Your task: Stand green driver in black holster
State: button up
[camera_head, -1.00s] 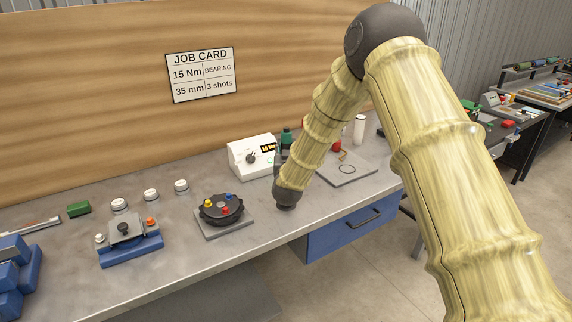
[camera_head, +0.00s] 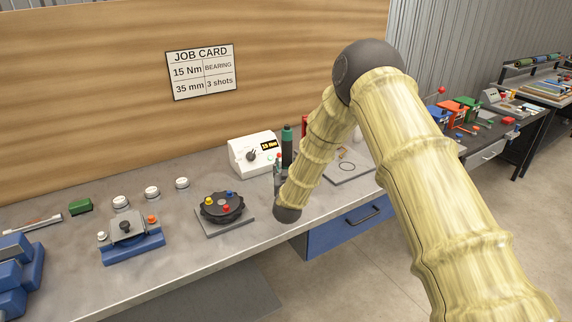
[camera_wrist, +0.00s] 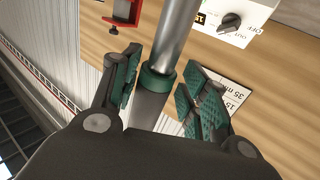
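The green driver (camera_head: 287,150) stands upright beside the white controller, a dark cylinder with a green upper part. In the wrist view, a cylinder (camera_wrist: 176,38) with a silver length, a green collar and a dark grey length lies between my fingers; I take it for the driver. My gripper (camera_wrist: 165,95) has green-padded fingers spread to either side of it, with a narrow gap at the left pad; contact at the right pad is unclear. In the head view my gripper (camera_head: 279,163) is partly hidden and close to the driver's left. I cannot make out the black holster.
The white controller (camera_head: 248,155) stands just left of the driver. A red bracket (camera_wrist: 125,12) shows in the wrist view. A round black fixture (camera_head: 222,207) and a blue-based fixture (camera_head: 132,248) occupy the bench to the left. A grey plate (camera_head: 350,172) lies right of my arm.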

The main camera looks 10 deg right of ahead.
jog(key=shift+w+d, duration=0.15)
jog(key=shift+w, duration=0.4)
jog(key=shift+w+r, duration=0.1)
jog(key=shift+s+r, duration=0.55)
jog(key=shift+r, duration=0.1)
jog(key=shift+s+f, duration=0.2)
jog(key=shift+f, duration=0.2)
jog(key=b+v, duration=0.5)
jog(key=v, duration=0.6)
jog(key=s+f+n+g+y, duration=0.15)
jog(key=s+f+g, duration=0.25)
jog(key=s+f, duration=0.7)
jog(key=s+f+g+y, duration=0.25)
jog(key=s+f, duration=0.45)
jog(key=f, duration=0.8)
jog(key=s+d+f+g, duration=0.1)
jog(key=s+f+g, duration=0.2)
jog(key=s, duration=0.9)
jog(key=s+d+f+g, duration=0.1)
jog(key=s+f+g, duration=0.3)
jog(key=s, duration=0.8)
jog(key=s+d+f+g, duration=0.1)
jog(key=s+f+g, duration=0.3)
jog(key=s, duration=0.7)
jog(key=shift+s+d+f, duration=0.3)
jog(key=shift+s+f, duration=0.1)
jog(key=shift+f, duration=0.35)
